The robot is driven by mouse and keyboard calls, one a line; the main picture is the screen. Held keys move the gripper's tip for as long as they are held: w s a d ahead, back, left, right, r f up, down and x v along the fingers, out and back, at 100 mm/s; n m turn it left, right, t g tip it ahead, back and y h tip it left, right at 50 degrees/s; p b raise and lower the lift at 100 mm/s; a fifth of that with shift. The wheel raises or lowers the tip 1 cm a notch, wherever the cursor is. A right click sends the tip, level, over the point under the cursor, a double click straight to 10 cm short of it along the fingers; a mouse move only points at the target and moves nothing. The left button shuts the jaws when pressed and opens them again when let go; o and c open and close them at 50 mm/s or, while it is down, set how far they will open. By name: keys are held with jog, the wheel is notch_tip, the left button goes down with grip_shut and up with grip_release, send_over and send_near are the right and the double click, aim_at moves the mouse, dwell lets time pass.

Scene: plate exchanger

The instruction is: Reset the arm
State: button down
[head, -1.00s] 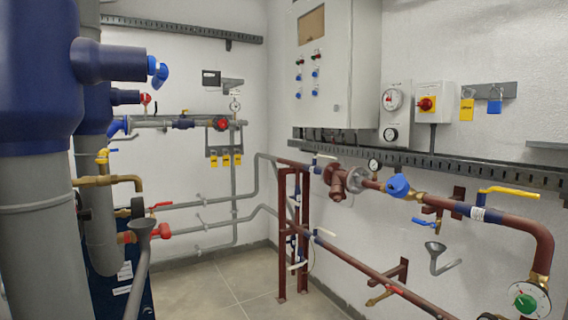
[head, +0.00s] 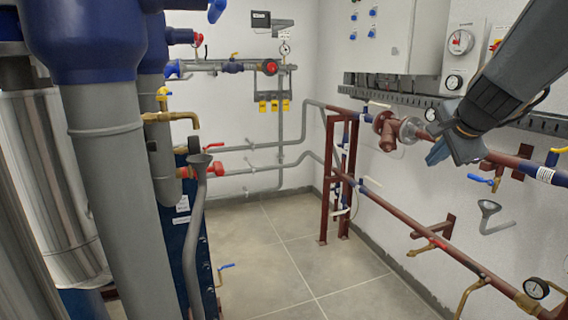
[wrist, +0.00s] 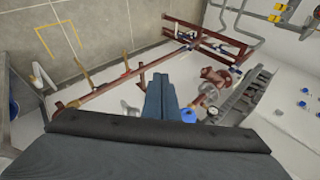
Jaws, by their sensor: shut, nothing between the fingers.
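My gripper (head: 438,152) is at the right in the head view, at the end of my dark grey arm. It points down and left, in front of the upper red-brown pipe near the right wall. In the wrist view, the blue-grey fingers of my gripper (wrist: 160,98) are together in the middle, with nothing between them. My arm hides part of the upper pipe and part of the wall behind it.
A red-brown pipe valve (head: 386,130) is left of my gripper. A lower red-brown pipe (head: 430,235) runs along the right wall. Large blue and grey vertical pipes (head: 105,150) stand at the left. The tiled floor (head: 285,255) in the middle is clear.

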jog(key=s+a+f+n+g+y, duration=0.1)
jog(key=s+a+f+n+g, duration=0.2)
jog(key=s+a+f+n, duration=0.35)
jog(key=s+a+f+n+g+y, duration=0.1)
jog(key=s+a+f+n+g, duration=0.2)
jog(key=a+f, duration=0.65)
jog(key=s+a+f+n+g, duration=0.1)
jog(key=s+a+f+n, duration=0.1)
jog(key=s, duration=0.4)
jog(key=s+a+f+n+g, duration=0.2)
jog(key=s+f+n, duration=0.3)
jog(key=s+n, duration=0.1)
jog(key=shift+s+f, duration=0.3)
jog(key=shift+s, duration=0.5)
jog(key=shift+d, duration=0.15)
